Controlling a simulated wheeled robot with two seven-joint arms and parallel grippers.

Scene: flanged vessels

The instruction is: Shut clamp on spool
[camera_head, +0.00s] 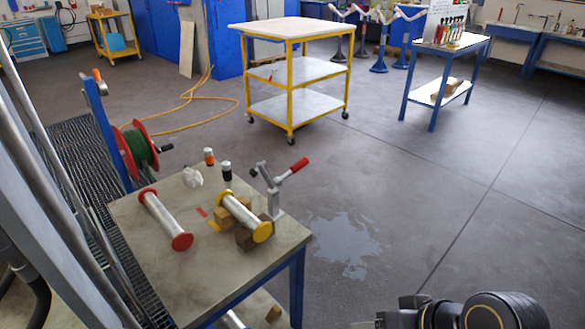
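A metal spool with yellow end flanges (243,216) lies tilted on wooden blocks at the right part of a small workbench. A metal toggle clamp (273,191) stands on the bench beside this spool, on its far right side. The clamp's red-tipped handle (295,169) slants up to the right, away from the spool. The clamp arm appears raised and apart from the spool. A second spool with red flanges (165,219) lies on the bench to the left. Dark links of my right arm show at the bottom right; no gripper fingers can be made out.
A yellow trolley (290,75) stands behind. Floor right of the bench is open, with a pale wet-looking patch (345,243).

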